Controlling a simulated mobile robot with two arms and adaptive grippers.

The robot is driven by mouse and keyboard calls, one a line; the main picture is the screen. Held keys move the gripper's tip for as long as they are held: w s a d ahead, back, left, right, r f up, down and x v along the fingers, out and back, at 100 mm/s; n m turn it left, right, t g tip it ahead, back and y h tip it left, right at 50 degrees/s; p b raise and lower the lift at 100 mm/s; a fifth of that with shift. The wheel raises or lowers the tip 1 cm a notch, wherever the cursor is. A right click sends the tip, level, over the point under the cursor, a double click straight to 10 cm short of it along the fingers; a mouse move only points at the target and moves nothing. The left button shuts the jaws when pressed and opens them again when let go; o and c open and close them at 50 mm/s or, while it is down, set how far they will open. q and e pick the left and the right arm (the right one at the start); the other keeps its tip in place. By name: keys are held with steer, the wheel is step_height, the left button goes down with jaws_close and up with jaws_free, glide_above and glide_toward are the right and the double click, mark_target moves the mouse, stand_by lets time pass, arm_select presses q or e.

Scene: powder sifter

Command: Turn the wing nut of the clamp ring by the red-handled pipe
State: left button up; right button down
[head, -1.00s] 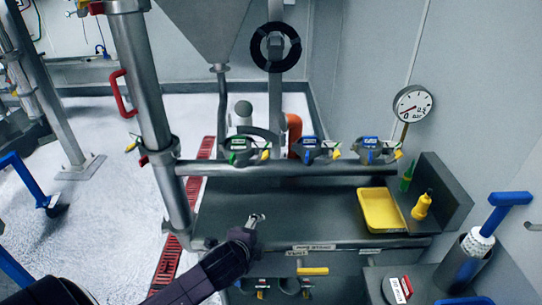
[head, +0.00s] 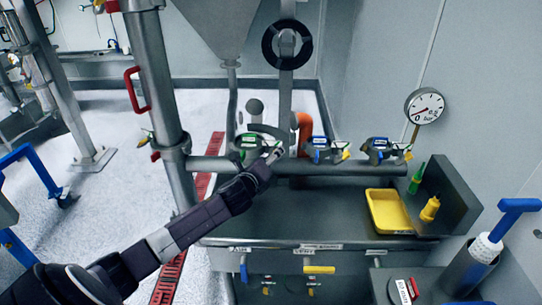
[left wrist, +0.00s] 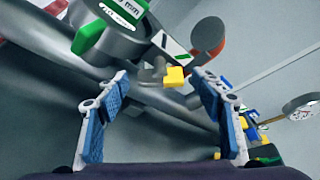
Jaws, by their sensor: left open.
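The steel pipe (head: 150,75) with a red handle (head: 135,90) stands upright at left in the head view. Just right of the pipe, a green-labelled clamp ring (head: 248,145) sits on the horizontal pipe. In the left wrist view this clamp ring (left wrist: 130,45) has a green tab and a yellow-tipped piece (left wrist: 175,77), likely its wing nut. My left gripper (head: 275,152) is open beside this ring. Its fingers (left wrist: 160,80) appear on either side of the yellow tip, apparently not touching it. My right gripper is not in view.
Two blue-labelled clamps (head: 322,150) (head: 380,150) sit farther right along the horizontal pipe (head: 300,168). A yellow tray (head: 372,215) and yellow bottle (head: 430,209) are on the dark bench. A gauge (head: 425,106) stands behind. The bench middle is clear.

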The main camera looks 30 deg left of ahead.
arm_select(q)
steer(key=shift+x, duration=1.1)
steer(key=c, duration=1.2)
